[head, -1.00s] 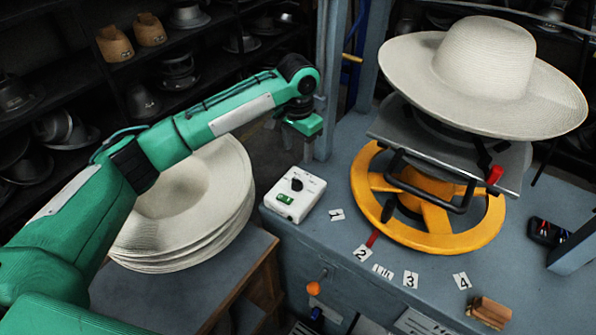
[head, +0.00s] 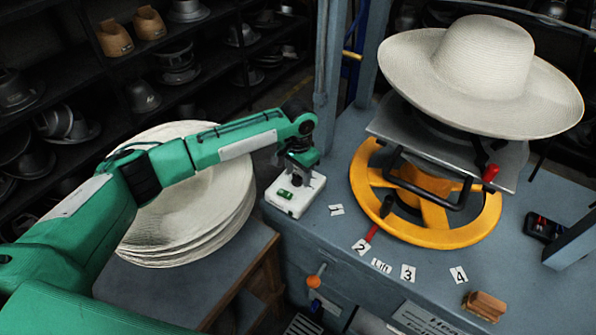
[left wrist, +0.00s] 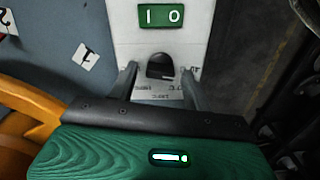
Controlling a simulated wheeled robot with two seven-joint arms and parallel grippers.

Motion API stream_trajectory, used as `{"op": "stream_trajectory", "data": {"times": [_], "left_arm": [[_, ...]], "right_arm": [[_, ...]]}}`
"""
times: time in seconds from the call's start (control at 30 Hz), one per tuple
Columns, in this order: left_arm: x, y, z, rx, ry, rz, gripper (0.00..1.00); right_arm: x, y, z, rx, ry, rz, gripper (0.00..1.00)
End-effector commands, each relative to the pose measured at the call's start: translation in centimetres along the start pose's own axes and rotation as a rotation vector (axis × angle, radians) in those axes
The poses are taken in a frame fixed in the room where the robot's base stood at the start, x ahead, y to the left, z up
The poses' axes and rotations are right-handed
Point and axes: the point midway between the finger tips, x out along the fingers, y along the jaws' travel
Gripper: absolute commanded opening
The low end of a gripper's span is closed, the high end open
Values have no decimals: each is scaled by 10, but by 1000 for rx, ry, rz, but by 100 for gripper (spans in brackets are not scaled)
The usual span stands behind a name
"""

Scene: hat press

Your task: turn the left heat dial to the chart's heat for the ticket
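The left heat dial is a black knob (left wrist: 160,66) on a white control box (head: 284,204). The box has a green display (left wrist: 161,16) that seems to read "1 0" in the left wrist view; it also shows small in the head view (head: 285,194). My left gripper (left wrist: 160,76) is above the box, its two fingers apart on either side of the knob. A gap shows between each finger and the knob. In the head view my left gripper (head: 297,177) hides the knob. My right gripper is not in view. The ticket and chart cannot be read here.
A yellow wheel (head: 440,238) and a press plate with a cream hat (head: 480,75) stand right of the box. Numbered cards, including card 1 (head: 336,210), lie on the blue bench. Stacked hats (head: 190,240) are on the left.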

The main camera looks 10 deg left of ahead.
Motion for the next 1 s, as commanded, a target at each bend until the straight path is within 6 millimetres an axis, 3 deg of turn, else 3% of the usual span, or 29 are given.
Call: {"op": "stream_trajectory", "data": {"times": [0.03,0.2,0.57,1.0], "left_arm": [[0,0,0,0,0,0,39],[0,0,0,0,0,0,8],[-2,0,0,60,-1,1,8],[-3,2,0,381,-1,2,8]], "right_arm": [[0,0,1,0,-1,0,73],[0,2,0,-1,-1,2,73],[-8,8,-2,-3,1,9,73],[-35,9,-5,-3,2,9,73]]}}
